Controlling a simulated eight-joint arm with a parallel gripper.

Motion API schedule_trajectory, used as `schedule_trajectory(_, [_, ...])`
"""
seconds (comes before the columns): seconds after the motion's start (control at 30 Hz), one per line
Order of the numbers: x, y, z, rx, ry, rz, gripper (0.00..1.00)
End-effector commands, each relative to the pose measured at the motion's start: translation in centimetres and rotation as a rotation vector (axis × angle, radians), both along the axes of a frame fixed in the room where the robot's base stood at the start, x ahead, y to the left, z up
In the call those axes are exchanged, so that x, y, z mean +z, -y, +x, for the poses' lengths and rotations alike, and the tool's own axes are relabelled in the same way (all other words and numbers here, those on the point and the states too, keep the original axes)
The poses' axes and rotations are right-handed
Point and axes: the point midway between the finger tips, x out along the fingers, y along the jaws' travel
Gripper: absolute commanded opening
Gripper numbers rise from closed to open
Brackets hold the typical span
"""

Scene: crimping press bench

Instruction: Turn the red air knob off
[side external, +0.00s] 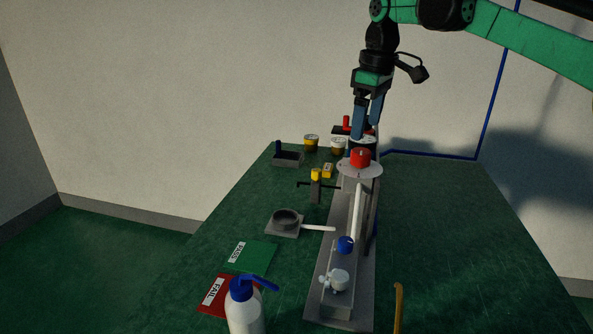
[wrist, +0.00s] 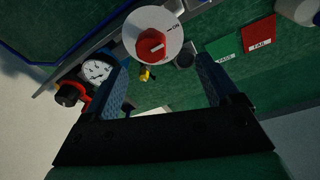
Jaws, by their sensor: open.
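The red air knob (side external: 360,157) sits on a round white dial plate (side external: 346,168) at the far end of the grey press rail. In the wrist view the red knob (wrist: 151,46) shows on the white plate with an "ON" mark at its right; a light line runs across the knob's face. My gripper (side external: 366,134) is above and just behind the knob in the side view, pointing down. In the wrist view its two blue fingers (wrist: 166,82) are wide apart and empty, with the knob beyond the fingertips and not between them.
Yellow and white jars (side external: 311,142) stand behind left. Green PASS (side external: 252,257) and red FAIL (side external: 214,297) mats and a wash bottle (side external: 244,308) are in front.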

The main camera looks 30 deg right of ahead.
Motion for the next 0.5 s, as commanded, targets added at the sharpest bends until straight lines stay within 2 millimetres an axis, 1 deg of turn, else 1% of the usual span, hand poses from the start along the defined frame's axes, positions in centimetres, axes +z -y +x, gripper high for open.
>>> schedule_trajectory(0.03, [-0.2,0.3,0.7,0.022,-0.029,0.0,0.82])
schedule_trajectory(0.13, [-0.5,0.8,1.3,0.063,-0.077,0.002,0.82])
schedule_trajectory(0.37, [-1.2,1.1,1.7,0.1,-0.119,0.005,0.82])
schedule_trajectory(0.5, [-2.1,1.1,1.7,0.1,-0.118,0.006,0.82])
